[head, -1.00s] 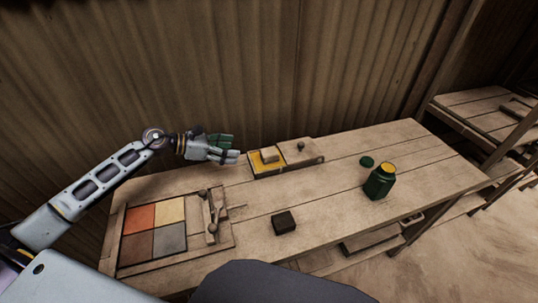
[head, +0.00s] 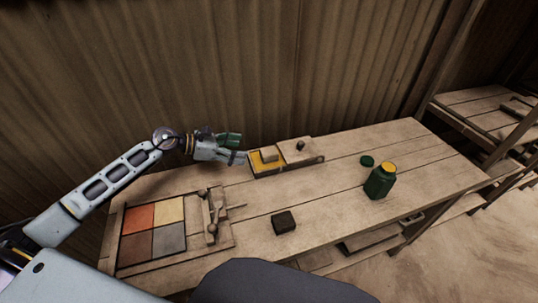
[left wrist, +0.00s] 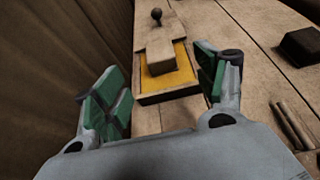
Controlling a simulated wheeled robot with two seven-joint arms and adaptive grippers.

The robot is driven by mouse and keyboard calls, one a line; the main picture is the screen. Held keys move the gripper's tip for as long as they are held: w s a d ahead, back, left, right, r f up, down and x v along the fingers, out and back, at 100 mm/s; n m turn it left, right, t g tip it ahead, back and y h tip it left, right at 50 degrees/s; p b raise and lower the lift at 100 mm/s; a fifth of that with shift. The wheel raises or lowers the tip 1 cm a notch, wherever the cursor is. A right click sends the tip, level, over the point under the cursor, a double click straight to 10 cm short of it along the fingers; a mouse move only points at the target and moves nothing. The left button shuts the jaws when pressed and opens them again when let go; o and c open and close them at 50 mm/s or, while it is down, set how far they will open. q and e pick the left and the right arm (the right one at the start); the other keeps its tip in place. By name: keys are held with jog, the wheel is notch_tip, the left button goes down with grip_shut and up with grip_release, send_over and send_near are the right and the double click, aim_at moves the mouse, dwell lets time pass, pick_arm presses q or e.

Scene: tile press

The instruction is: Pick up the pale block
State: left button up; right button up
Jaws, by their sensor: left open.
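The pale block (head: 269,154) sits on the yellow pad of a shallow wooden tray (head: 262,175) near the back of the table. In the left wrist view the pale block (left wrist: 162,65) lies ahead, between the lines of my two green-padded fingers. My left gripper (head: 239,150) is open and empty, just left of the tray; in the left wrist view its fingertips (left wrist: 160,80) are spread wide, short of the block. My right gripper does not show.
A knobbed wooden lid (head: 302,152) covers the tray's right part. A four-coloured tile panel (head: 153,232) lies front left, beside wooden tools (head: 213,215). A corrugated wall rises behind.

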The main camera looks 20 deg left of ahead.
aim_at(267, 151)
pick_arm(q)
jog(key=shift+x, duration=3.25)
jog(key=shift+d, duration=0.1)
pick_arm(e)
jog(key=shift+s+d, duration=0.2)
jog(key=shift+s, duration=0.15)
pick_arm(q)
jog(key=shift+w, duration=0.1)
jog(key=shift+p+x, duration=0.35)
jog(key=shift+x, duration=1.45)
jog(key=shift+w+d+f, duration=0.35)
jog(key=shift+d, duration=0.05)
jog(key=shift+w+d+f, duration=0.1)
jog(key=shift+d, duration=0.05)
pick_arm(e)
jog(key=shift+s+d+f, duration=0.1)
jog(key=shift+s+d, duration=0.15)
